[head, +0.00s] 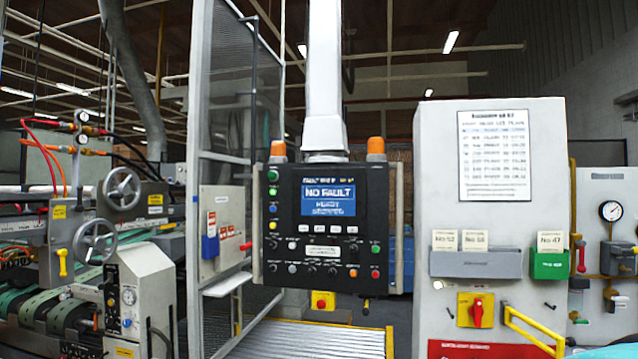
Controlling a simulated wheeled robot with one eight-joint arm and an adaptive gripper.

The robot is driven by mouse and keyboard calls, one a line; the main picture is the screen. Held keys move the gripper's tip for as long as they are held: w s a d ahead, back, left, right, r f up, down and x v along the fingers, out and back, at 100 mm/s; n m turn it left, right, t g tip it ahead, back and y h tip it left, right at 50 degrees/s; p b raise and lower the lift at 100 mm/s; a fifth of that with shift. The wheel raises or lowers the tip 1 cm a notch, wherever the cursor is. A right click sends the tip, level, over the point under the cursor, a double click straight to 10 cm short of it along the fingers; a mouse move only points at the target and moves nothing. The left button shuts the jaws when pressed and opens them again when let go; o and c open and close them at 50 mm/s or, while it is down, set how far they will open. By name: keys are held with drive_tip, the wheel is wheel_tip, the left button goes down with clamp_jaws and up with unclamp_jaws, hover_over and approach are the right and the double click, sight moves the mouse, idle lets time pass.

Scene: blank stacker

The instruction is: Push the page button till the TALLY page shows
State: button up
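The black control panel (283,262) hangs upright from a white column (325,85) near the middle of the head view. Its blue screen (328,201) reads NO FAULT, with smaller text below that looks like READY and STOPPED. The word TALLY is not legible on it. A row of several small white buttons (319,229) sits right under the screen, and more coloured buttons and knobs lie lower and along the left side. The labels are too small to tell which one is the page button. My gripper is not in view.
A grey mesh guard (225,85) stands left of the panel, and a machine with handwheels (122,188) is further left. A pale cabinet (545,125) with card holders, a red switch (476,311) and a yellow rail (530,328) stands right. A ribbed metal platform (305,340) lies below the panel.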

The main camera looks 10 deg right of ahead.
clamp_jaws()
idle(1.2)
